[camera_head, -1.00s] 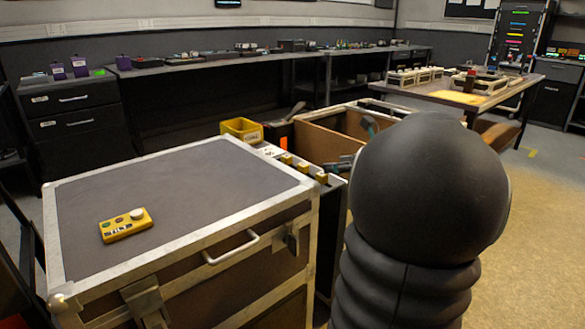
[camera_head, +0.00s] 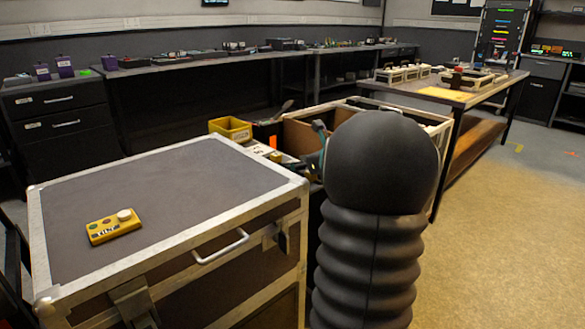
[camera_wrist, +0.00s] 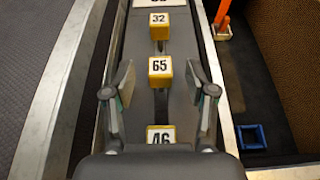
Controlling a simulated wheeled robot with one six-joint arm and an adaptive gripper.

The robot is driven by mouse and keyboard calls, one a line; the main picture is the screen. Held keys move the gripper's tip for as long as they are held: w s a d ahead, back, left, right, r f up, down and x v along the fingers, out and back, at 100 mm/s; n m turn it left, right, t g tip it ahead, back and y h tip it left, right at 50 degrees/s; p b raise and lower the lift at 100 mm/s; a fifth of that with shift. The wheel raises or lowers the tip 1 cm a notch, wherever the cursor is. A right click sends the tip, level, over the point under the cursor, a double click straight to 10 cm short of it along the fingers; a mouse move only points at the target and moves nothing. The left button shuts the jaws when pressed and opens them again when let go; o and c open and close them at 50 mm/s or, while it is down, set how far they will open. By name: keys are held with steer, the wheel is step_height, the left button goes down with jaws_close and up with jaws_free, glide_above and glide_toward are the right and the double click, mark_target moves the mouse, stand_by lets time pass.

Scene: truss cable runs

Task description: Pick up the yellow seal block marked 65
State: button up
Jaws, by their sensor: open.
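The yellow seal block marked 65 (camera_wrist: 160,71) stands on a narrow grey strip in the wrist view, with a white number face. My gripper (camera_wrist: 160,87) is open and empty, with one finger on each side of the strip. The block lies between the fingers in the picture, near the level of their tips, apart from both. I cannot tell the height gap. Yellow blocks marked 32 (camera_wrist: 159,26) and 46 (camera_wrist: 160,135) stand in line beyond and before it. In the head view my arm hides most of this row.
A large flight case (camera_head: 160,195) with a yellow button box (camera_head: 114,226) on top stands left of my arm. A yellow bin (camera_head: 231,129) is behind it. In the wrist view, a metal-edged compartment right of the strip holds a blue square ring (camera_wrist: 251,137).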

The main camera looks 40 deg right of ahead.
steer(key=shift+w+f, duration=0.3)
steer(key=shift+w, duration=0.35)
steer(key=shift+c, duration=0.2)
steer(key=c, duration=0.9)
steer(key=shift+c, duration=0.2)
steer(key=shift+r, duration=0.1)
